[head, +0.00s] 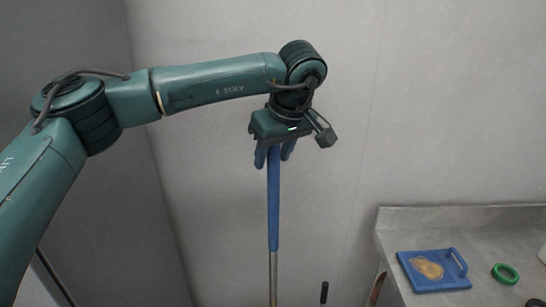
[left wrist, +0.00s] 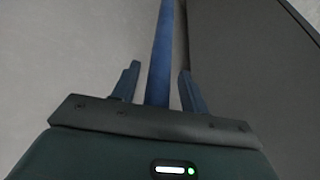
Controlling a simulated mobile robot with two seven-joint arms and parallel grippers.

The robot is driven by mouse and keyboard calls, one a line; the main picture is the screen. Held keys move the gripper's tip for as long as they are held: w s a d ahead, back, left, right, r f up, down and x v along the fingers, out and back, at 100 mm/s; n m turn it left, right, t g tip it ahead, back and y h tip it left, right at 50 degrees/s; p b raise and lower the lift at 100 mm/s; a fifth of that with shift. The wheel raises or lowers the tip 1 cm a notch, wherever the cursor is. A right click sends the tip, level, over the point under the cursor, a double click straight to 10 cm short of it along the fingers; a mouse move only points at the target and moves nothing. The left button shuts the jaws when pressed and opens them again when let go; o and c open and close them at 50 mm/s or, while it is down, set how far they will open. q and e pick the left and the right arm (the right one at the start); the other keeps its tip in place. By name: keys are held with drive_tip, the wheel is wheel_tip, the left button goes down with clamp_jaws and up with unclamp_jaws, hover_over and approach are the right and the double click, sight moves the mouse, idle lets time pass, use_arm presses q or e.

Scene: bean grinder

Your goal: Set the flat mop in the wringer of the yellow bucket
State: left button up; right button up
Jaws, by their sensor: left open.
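My left gripper (head: 274,157) points down at the top of a blue pole with a metal lower part, which looks like the mop handle (head: 273,205). The handle stands about upright in the head view, and its lower end is out of the picture. In the left wrist view the blue handle (left wrist: 160,55) runs between the two open fingers (left wrist: 158,83), with a gap on both sides. The mop head, the yellow bucket and its wringer do not show. My right gripper is not in view.
A grey counter (head: 440,222) stands at the right with a blue board (head: 408,262) bearing a tan item, and a green ring (head: 505,273). A dark-tipped thin handle (head: 324,291) rises at the bottom edge. Plain walls stand behind and at the left.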

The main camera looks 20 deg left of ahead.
use_arm(q)
drive_tip(key=v, duration=1.1)
drive_tip(key=shift+b, duration=0.45)
drive_tip(key=shift+s+d, duration=0.1)
